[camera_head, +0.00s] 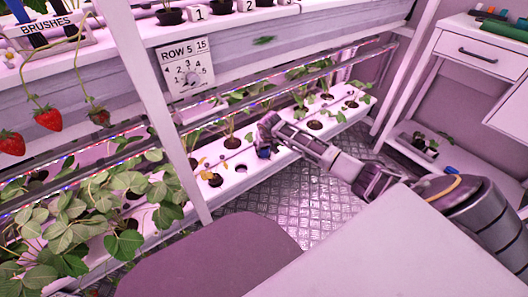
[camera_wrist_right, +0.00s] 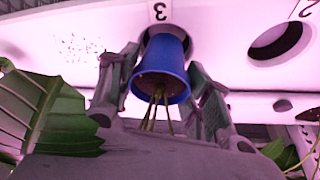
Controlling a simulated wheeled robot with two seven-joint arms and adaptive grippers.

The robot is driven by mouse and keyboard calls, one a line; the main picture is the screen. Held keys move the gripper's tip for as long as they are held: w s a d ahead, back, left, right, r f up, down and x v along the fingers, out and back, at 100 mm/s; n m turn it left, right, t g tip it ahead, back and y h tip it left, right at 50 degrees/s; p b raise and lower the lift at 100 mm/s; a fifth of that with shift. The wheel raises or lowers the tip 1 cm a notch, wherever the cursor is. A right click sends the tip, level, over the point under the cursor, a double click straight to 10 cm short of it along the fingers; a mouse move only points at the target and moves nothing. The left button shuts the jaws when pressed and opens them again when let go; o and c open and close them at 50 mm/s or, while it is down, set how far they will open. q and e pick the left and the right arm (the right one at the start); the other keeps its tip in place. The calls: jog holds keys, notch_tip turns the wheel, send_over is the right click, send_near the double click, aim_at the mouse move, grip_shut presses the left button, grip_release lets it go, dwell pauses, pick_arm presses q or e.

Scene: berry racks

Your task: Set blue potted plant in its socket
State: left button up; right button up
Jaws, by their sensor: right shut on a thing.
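My right gripper (camera_head: 266,141) reaches the white planting rack from the right in the head view. It is shut on the blue pot (camera_head: 264,153), which shows only as a small blue patch there. In the right wrist view the blue pot (camera_wrist_right: 162,72) sits between the two fingers of the right gripper (camera_wrist_right: 162,90), with thin stems coming out of its open end. The pot's far end overlaps a round socket (camera_wrist_right: 182,32) beside the label "3"; I cannot tell how deep it is in. My left gripper is not in view.
The white rack (camera_head: 228,184) holds several seedlings on both sides of the gripper. An empty socket (camera_head: 240,169) shows left of the pot; an open socket (camera_wrist_right: 278,40) shows right in the wrist view. Large leaves (camera_wrist_right: 45,110) are close to the left finger. A rack post (camera_head: 172,110) stands left.

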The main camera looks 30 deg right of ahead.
aim_at(264, 153)
jog(key=shift+f+b, duration=0.3)
jog(key=shift+f, duration=0.55)
jog(key=shift+f, duration=0.2)
jog(key=shift+s+f+b, duration=0.2)
jog(key=shift+f+b, duration=0.25)
jog(key=o, duration=0.8)
jog(key=shift+f, duration=0.1)
jog(key=o, duration=0.3)
jog(key=shift+f, duration=0.15)
jog(key=shift+o, duration=0.2)
jog(key=shift+r, duration=0.25)
